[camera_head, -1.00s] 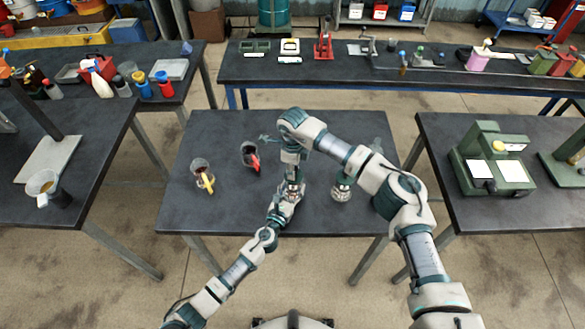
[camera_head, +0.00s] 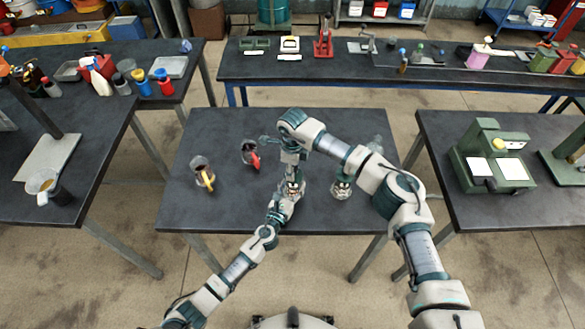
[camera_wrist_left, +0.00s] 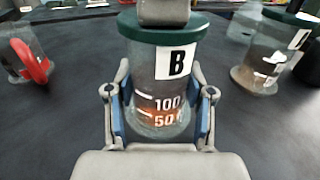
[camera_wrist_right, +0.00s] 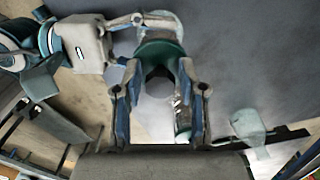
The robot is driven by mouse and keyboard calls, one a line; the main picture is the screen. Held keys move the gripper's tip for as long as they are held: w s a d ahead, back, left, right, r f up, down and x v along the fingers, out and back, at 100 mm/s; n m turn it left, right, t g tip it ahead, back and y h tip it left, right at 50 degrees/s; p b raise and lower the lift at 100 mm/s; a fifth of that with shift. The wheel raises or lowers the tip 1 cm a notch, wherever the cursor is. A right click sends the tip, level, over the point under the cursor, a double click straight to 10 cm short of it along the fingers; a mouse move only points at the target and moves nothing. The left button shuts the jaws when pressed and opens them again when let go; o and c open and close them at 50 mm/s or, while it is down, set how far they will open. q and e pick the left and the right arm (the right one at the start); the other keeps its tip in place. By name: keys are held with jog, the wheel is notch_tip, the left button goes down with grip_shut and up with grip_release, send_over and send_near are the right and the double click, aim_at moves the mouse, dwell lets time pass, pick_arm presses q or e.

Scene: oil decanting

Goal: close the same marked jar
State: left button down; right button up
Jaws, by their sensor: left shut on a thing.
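A clear jar (camera_wrist_left: 165,85) with a big B label, volume marks and a dark green lid (camera_wrist_left: 130,25) stands upright in the left wrist view. A little amber liquid shows near its bottom. My left gripper (camera_wrist_left: 157,110) is shut on its sides. In the head view my left gripper (camera_head: 290,192) mostly hides this jar. A grey rounded piece (camera_wrist_left: 165,10) sits over the lid. In the right wrist view the green lid (camera_wrist_right: 160,50) lies under my right gripper (camera_wrist_right: 158,80), whose fingers are apart on both sides of a grey knob. Contact there is unclear.
A second lidded jar (camera_head: 342,188) stands to the right; it also shows in the left wrist view (camera_wrist_left: 262,65). A yellow-handled beaker (camera_head: 203,175) and a red-handled one (camera_head: 249,155) stand left on the dark table (camera_head: 225,215). The table front left is clear.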

jog(key=shift+o, duration=0.4)
notch_tip(320, 180, up, 12)
dwell(0.4)
jog(key=shift+a, duration=0.1)
pick_arm(q)
jog(key=shift+c, duration=1.7)
grip_release()
pick_arm(e)
jog(key=shift+f, duration=0.1)
pick_arm(q)
jog(key=v, duration=1.2)
jog(key=shift+f, duration=0.1)
